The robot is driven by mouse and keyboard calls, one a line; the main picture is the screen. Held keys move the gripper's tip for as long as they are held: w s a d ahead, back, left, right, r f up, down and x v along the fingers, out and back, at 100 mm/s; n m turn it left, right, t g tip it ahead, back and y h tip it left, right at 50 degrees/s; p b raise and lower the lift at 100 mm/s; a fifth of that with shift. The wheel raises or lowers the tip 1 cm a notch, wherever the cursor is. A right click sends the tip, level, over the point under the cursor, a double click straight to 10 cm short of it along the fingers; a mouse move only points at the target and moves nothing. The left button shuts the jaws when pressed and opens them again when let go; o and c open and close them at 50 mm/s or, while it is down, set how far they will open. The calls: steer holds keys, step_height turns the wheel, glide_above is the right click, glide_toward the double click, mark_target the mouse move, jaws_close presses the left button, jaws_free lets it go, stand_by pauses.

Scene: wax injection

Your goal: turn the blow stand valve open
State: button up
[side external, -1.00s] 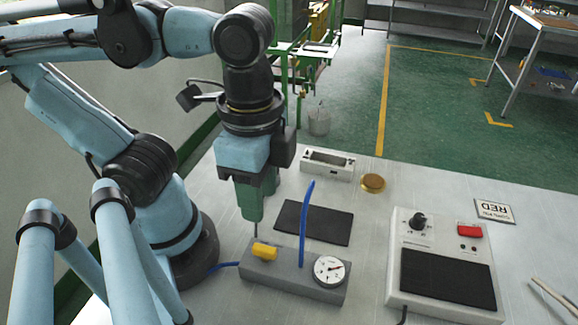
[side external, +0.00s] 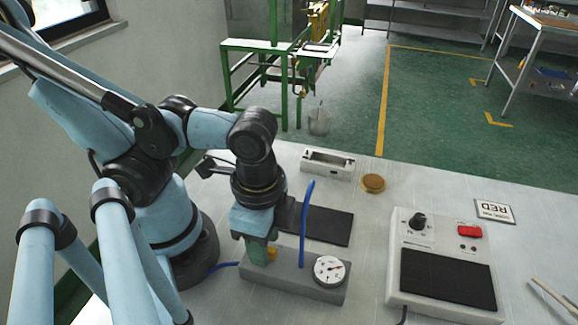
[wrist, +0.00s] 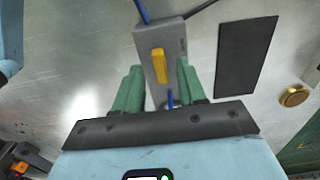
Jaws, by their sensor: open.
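The blow stand (side external: 305,279) is a grey block on the table with a blue tube standing up from it and a round white gauge (side external: 329,269) at its right end. Its yellow valve handle (wrist: 158,66) lies along the block in the wrist view. In the side view only a bit of the handle (side external: 272,254) shows beside my fingers. My gripper (wrist: 158,80) is open, its green fingers on either side of the block and handle in the wrist view. In the side view my gripper (side external: 257,252) is low over the block's left end. I cannot tell whether the fingers touch the handle.
The blue tube (side external: 306,225) rises close to the right of my gripper. A black mat (side external: 325,226), a brass disc (side external: 373,183) and a white slotted box (side external: 327,164) lie behind. A control unit (side external: 400,285) with a dark pad stands to the right.

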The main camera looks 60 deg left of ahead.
steer(key=shift+f, duration=0.4)
jaws_close()
